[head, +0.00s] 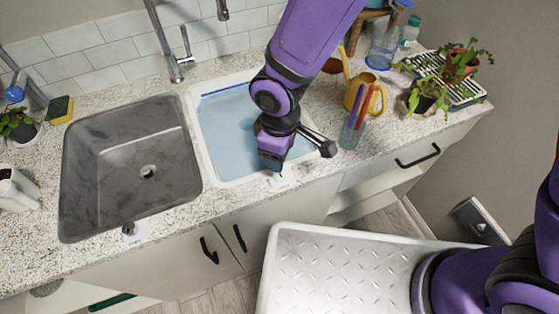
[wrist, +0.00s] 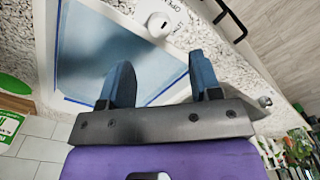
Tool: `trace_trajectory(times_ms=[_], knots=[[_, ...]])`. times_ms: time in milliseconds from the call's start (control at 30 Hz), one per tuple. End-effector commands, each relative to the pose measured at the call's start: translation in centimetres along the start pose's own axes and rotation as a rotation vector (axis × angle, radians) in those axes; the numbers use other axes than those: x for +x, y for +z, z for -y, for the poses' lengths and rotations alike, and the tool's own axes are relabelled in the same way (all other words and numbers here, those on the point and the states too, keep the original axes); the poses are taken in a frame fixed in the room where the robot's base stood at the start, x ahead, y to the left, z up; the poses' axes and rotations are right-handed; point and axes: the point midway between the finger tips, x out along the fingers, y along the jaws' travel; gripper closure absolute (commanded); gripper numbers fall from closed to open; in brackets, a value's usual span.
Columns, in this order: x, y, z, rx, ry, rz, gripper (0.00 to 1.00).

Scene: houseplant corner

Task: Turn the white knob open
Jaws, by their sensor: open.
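The white knob (wrist: 160,24) sits on the speckled counter in front of the blue-lined basin, at the top of the wrist view. Printed lettering is beside it, but I can read it only in part. In the head view, my gripper (head: 272,162) is over the front edge of that basin and hides most of the knob's spot; only a bit of white label shows there. In the wrist view, my gripper (wrist: 162,76) is open and empty, its two blue fingers apart. The knob lies beyond the fingertips, not between them. I cannot tell the knob's setting.
The blue-lined basin (head: 205,120) and a grey sink (head: 75,185) are set in the counter. Another small knob (head: 128,230) sits before the grey sink. A pen cup (head: 350,132) and yellow watering can (head: 362,98) stand to the right of my gripper.

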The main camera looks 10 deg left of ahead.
Motion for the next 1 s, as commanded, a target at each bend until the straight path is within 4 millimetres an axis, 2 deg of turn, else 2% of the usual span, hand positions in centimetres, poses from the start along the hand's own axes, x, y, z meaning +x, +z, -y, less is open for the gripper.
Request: trace_trajectory(times_ms=[100, 200, 867, 1000], knots=[[-1.5, -0.1, -0.1, -0.001, 0.001, -0.002, 0.42], [-2.2, 0.0, -0.1, 0.001, 0.000, -0.001, 0.42], [-2.7, 0.0, -0.1, 0.001, 0.001, 0.000, 0.42], [-4.3, 0.9, -1.5, 0.045, 0.020, -0.010, 0.42]])
